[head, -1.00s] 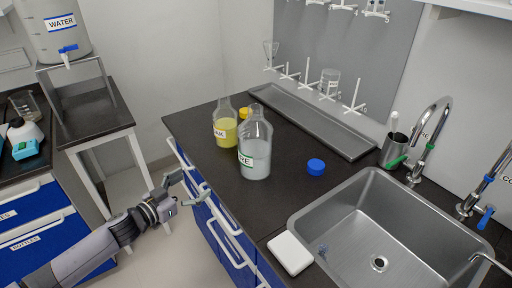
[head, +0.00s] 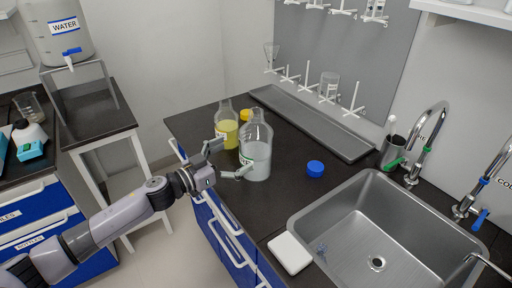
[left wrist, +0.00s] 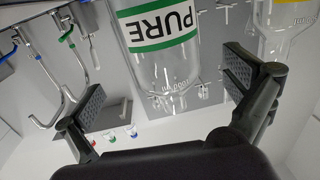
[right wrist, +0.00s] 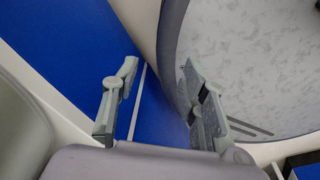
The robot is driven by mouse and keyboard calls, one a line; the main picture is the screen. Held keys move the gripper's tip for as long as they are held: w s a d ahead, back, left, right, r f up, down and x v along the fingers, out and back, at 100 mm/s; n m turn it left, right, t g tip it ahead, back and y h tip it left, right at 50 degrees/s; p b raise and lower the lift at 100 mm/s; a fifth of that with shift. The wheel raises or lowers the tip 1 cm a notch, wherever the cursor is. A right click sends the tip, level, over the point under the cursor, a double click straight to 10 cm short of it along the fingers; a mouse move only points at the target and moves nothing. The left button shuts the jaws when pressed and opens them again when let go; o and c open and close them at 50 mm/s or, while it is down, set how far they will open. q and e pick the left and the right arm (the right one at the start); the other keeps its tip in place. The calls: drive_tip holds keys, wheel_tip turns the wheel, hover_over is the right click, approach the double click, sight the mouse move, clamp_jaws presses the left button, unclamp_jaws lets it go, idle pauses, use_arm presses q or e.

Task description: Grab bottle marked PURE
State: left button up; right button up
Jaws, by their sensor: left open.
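In the left wrist view the PURE bottle (left wrist: 160,60) appears upside down, between and beyond the spread fingers. My left gripper (head: 226,160) is open at the bottle's left side, its fingers reaching toward it; I see no grip on it. The left gripper (left wrist: 165,100) also shows empty in its own wrist view. My right gripper (right wrist: 165,100) shows only in the right wrist view, open, with nothing visible between its fingers, away from the bottle.
A bottle of yellow liquid (head: 227,130) stands just behind and left of the PURE bottle. A yellow cap (head: 245,115) and a blue cap (head: 315,168) lie on the counter (head: 290,150). The sink (head: 335,222) is at the right, with a white block (head: 290,253) near its corner.

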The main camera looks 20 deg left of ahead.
sight(243, 149)
use_arm(q)
drive_tip(key=x, duration=0.3)
drive_tip(key=shift+w+d+r, duration=0.1)
drive_tip(key=x, duration=0.1)
drive_tip(key=p+x, duration=0.1)
drive_tip(key=x, duration=0.2)
drive_tip(key=shift+w+r, duration=0.35)
drive_tip(key=shift+w+d+f, duration=0.1)
drive_tip(key=shift+w+d, duration=0.1)
drive_tip(key=shift+w, duration=0.15)
drive_tip(key=shift+s, duration=0.1)
drive_tip(key=shift+c, duration=0.6)
drive_tip(key=c, duration=1.7)
drive_tip(key=shift+a+r, duration=0.1)
drive_tip(key=shift+r, duration=0.15)
drive_tip(key=shift+c, duration=0.5)
